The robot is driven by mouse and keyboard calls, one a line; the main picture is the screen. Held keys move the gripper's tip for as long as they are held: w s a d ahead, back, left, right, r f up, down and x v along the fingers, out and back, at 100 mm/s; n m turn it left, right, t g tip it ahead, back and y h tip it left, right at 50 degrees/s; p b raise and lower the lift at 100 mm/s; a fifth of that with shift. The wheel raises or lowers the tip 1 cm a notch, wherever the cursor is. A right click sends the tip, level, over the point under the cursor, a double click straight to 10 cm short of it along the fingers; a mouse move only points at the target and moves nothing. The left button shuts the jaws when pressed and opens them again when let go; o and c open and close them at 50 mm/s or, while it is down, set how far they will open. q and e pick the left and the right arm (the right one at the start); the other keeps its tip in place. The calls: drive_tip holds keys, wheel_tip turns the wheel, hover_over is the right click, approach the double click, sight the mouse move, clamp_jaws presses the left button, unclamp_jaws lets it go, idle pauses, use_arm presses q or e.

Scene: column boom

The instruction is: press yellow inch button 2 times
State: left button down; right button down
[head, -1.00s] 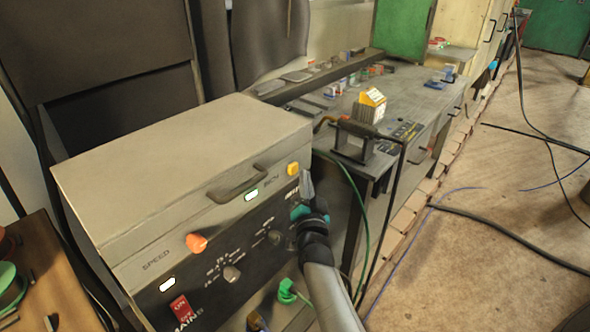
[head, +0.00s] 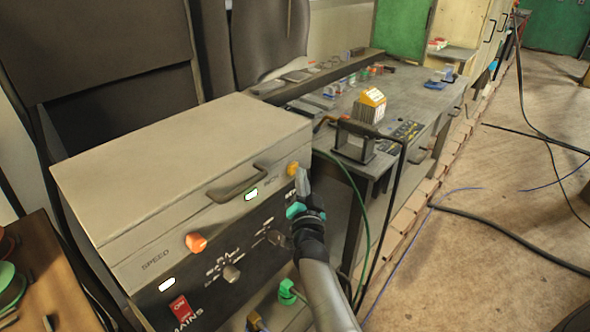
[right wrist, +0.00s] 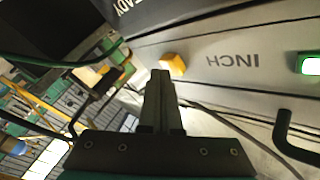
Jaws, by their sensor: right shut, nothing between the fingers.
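The yellow inch button (head: 292,169) sits at the right end of the grey upper front strip of the machine box (head: 180,170). In the right wrist view the yellow button (right wrist: 173,64) lies just beyond my fingertips, beside the printed word INCH (right wrist: 233,60). My right gripper (head: 302,172) is shut and empty, its tips close to the button at its lower right. The right gripper (right wrist: 160,76) also shows in the wrist view with its fingers together. I cannot tell whether the tips touch the button. My left gripper is not in view.
A red mains switch (head: 180,309) is lower left. A cluttered workbench (head: 425,85) stands behind. Cables (head: 510,240) lie on the floor at right.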

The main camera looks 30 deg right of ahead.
drive_tip(key=shift+w+a, duration=0.15)
drive_tip(key=shift+w, duration=0.2)
drive_tip(key=shift+s, duration=0.15)
idle(0.5)
drive_tip(key=shift+s+d+p, duration=0.35)
drive_tip(key=shift+s+p, duration=0.1)
drive_tip(key=shift+s, duration=0.25)
drive_tip(key=shift+s, duration=0.1)
drive_tip(key=s, duration=0.1)
drive_tip(key=s+d+p, duration=0.1)
drive_tip(key=s, duration=0.1)
drive_tip(key=s+d+p, duration=0.1)
drive_tip(key=shift+s, duration=0.25)
idle(0.5)
